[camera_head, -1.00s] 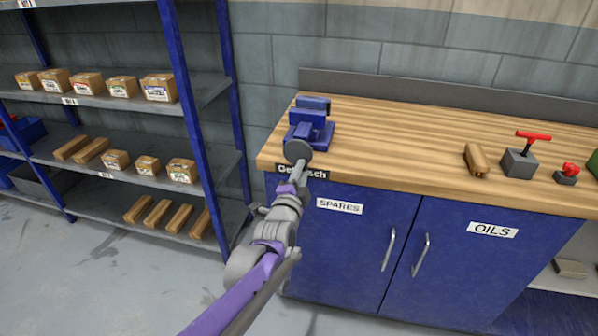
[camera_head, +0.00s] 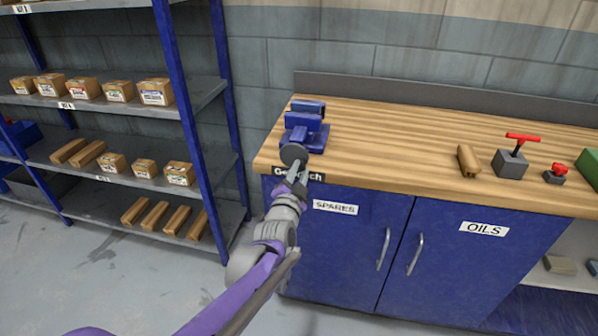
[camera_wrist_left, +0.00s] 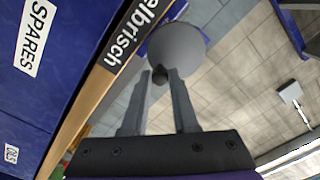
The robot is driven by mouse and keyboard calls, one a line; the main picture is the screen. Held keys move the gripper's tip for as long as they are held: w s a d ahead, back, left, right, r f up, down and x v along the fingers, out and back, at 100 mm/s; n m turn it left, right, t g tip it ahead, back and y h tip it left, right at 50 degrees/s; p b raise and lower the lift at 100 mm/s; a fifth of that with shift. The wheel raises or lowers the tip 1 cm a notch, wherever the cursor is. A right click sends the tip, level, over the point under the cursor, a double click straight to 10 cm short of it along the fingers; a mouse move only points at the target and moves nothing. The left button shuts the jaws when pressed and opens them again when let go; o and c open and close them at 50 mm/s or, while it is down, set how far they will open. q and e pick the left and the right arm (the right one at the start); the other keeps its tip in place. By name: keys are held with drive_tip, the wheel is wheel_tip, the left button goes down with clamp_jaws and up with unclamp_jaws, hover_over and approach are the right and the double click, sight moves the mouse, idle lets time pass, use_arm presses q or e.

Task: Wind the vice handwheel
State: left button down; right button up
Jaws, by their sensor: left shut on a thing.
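The blue vice (camera_head: 308,124) stands on the left end of the wooden bench top. Its grey round handwheel (camera_head: 293,153) faces out over the bench's front edge. The handwheel also shows in the left wrist view (camera_wrist_left: 177,50), with a small dark knob (camera_wrist_left: 160,75) on its face. My left gripper (camera_head: 299,168) is at the lower part of the wheel. In the left wrist view its two fingers (camera_wrist_left: 162,80) stand on either side of the knob, shut on it. My right gripper is not in view.
The bench (camera_head: 400,150) has blue cabinet doors with handles below. A wooden block (camera_head: 468,158), a grey block with a red T-handle (camera_head: 510,162) and a small red-topped item (camera_head: 555,174) lie to the right. A shelf rack (camera_head: 182,110) with boxes stands left. The bench middle is clear.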

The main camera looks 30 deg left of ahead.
use_arm(q)
drive_tip(key=shift+r+n+p, duration=0.4)
drive_tip(key=shift+r+n, duration=0.05)
drive_tip(key=shift+n, duration=0.55)
drive_tip(key=shift+f, duration=0.1)
drive_tip(key=shift+n, duration=0.3)
drive_tip(key=shift+r+n+p, duration=0.25)
drive_tip(key=shift+n+p, duration=0.1)
drive_tip(key=shift+n, duration=0.15)
drive_tip(key=shift+f, duration=0.1)
drive_tip(key=c, duration=0.8)
unclamp_jaws()
